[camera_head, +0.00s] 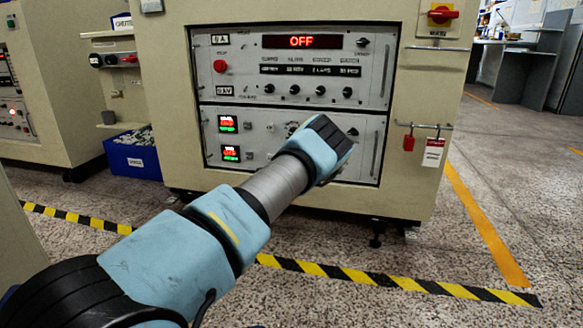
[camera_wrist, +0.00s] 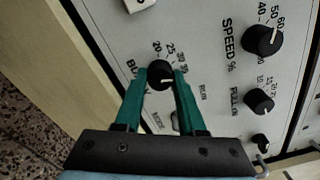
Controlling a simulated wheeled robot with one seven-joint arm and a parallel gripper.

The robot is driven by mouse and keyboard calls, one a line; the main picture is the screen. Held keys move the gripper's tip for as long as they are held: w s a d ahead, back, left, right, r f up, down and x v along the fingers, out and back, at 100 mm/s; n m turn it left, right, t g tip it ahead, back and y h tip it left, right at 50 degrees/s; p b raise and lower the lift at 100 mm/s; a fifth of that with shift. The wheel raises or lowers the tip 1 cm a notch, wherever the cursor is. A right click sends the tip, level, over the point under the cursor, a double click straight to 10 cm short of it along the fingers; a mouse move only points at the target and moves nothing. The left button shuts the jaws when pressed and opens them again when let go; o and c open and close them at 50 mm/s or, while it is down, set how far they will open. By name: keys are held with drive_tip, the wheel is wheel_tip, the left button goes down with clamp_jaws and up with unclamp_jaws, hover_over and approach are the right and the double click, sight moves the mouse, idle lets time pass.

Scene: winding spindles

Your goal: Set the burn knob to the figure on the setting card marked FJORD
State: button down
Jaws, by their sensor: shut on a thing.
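In the wrist view, the burn knob (camera_wrist: 159,72) is a round black knob on a pale panel, with a white pointer mark towards its right side. Printed figures, among them 20 and 25, arc around its upper right. Its label is partly covered by a finger, leaving "BU". My gripper (camera_wrist: 162,78) has its two green fingers shut on this knob, one on each side. In the head view my wrist covers this part of the lower panel (camera_head: 262,115), hiding gripper and knob. No card legibly marked FJORD shows.
The speed knob (camera_wrist: 263,40) and the pull knob (camera_wrist: 259,101) sit right of the burn knob. A display (camera_head: 301,41) reads OFF. A red padlock (camera_head: 408,142) and a white-and-red tag (camera_head: 433,152) hang at the cabinet's right. A blue bin (camera_head: 133,160) stands left.

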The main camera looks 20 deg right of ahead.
drive_tip(key=c, duration=0.5)
unclamp_jaws()
drive_tip(key=p+v, duration=0.4)
drive_tip(key=v, duration=0.6)
drive_tip(key=shift+s+a+p, duration=0.15)
drive_tip(key=shift+s+p, duration=0.2)
drive_tip(key=shift+s, duration=0.05)
